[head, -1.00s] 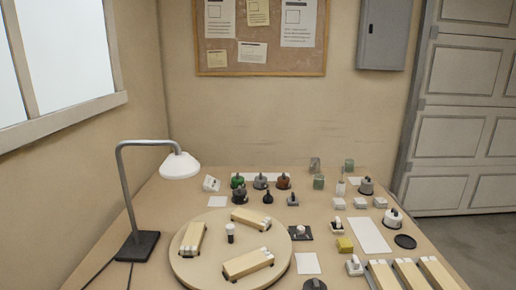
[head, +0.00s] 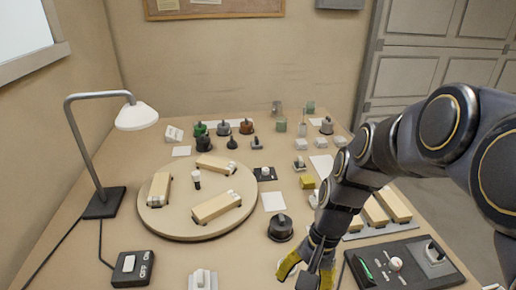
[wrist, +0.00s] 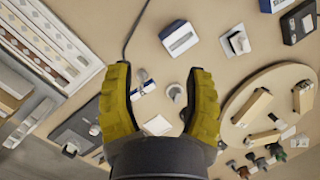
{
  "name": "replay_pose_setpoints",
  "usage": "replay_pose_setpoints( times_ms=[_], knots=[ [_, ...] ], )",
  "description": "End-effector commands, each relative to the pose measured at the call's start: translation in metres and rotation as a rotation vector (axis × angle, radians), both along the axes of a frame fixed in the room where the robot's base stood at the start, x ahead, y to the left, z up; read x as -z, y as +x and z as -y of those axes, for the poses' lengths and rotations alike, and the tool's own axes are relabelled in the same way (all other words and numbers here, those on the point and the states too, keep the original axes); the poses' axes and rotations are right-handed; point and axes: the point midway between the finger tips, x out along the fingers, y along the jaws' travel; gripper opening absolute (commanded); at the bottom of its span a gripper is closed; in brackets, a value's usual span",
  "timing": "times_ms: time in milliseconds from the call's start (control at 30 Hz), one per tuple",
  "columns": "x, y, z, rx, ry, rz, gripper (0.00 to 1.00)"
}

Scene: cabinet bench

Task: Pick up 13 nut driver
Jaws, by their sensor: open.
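No thing in view can be made out for certain as the 13 nut driver; no size marking is legible. My gripper (head: 303,272) has yellow fingers and hangs over the front of the bench, left of a black panel. In the wrist view my gripper (wrist: 160,75) is open, with nothing held between its fingers. Between the fingers, farther off on the bench, show a small white-and-blue item (wrist: 145,86) and a grey rounded item (wrist: 175,93). My arm hides part of the bench's right side in the head view.
The black panel (head: 418,276) carries a green item (head: 365,271), a white knob (head: 396,264) and a switch. A round wooden turntable (head: 165,225) bears several wooden blocks. A lamp (head: 102,205), a switch box (head: 131,267) and a black round knob (head: 280,230) stand nearby.

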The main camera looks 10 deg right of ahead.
Motion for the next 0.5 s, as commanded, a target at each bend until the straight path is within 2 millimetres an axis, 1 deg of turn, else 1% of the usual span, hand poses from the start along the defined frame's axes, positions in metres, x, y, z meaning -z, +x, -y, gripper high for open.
replay_pose_setpoints(
  times_ms=[33, 100, 167, 200, 300, 400, 500],
  knots=[
    [0.014, 0.015, 0.01, 0.106, 0.021, -0.024, 0.52],
    [0.031, 0.035, 0.024, 0.253, 0.041, -0.042, 0.52],
    [0.047, 0.05, 0.038, 0.381, 0.058, -0.063, 0.52],
    [0.058, 0.058, 0.047, 0.462, 0.067, -0.079, 0.52],
    [0.084, 0.074, 0.072, 0.646, 0.083, -0.106, 0.52],
    [0.104, 0.081, 0.09, 0.782, 0.092, -0.135, 0.52],
    [0.116, 0.085, 0.101, 0.864, 0.096, -0.149, 0.52]
  ],
)
